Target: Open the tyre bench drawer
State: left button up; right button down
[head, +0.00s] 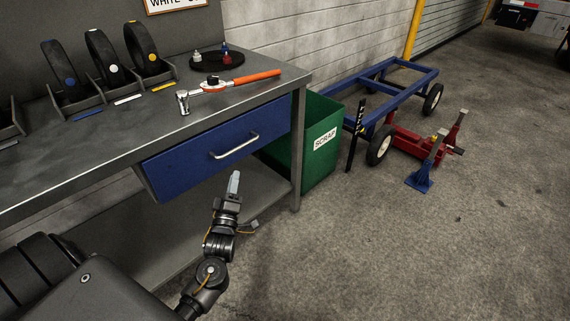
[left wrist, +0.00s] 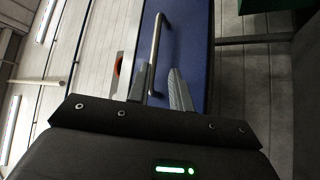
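The blue drawer (head: 190,163) sits under the grey bench top (head: 100,142), its front about flush with the bench, so it looks closed. Its silver bar handle (head: 236,147) runs across the front. My left gripper (head: 234,180) is in front of and below the handle, apart from it in the head view. In the left wrist view the two fingers (left wrist: 160,84) are spread, and the handle (left wrist: 155,55) lines up between them against the blue front (left wrist: 187,45). Nothing is held. My right gripper is not in view.
A ratchet with an orange handle (head: 258,76) lies on the bench near its right end. Several tyres (head: 103,57) stand in racks. A green scrap bin (head: 320,150) stands right of the bench. Floor in front of the bin is clear.

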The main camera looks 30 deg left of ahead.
aim_at(238, 148)
pick_arm(q)
jog(key=shift+n, duration=0.3)
jog(key=x, duration=0.7)
jog(key=r+x, duration=0.1)
jog(key=x, duration=0.3)
jog(key=shift+s+a, duration=0.1)
jog(key=shift+s, duration=0.15)
jog(key=shift+c, duration=0.3)
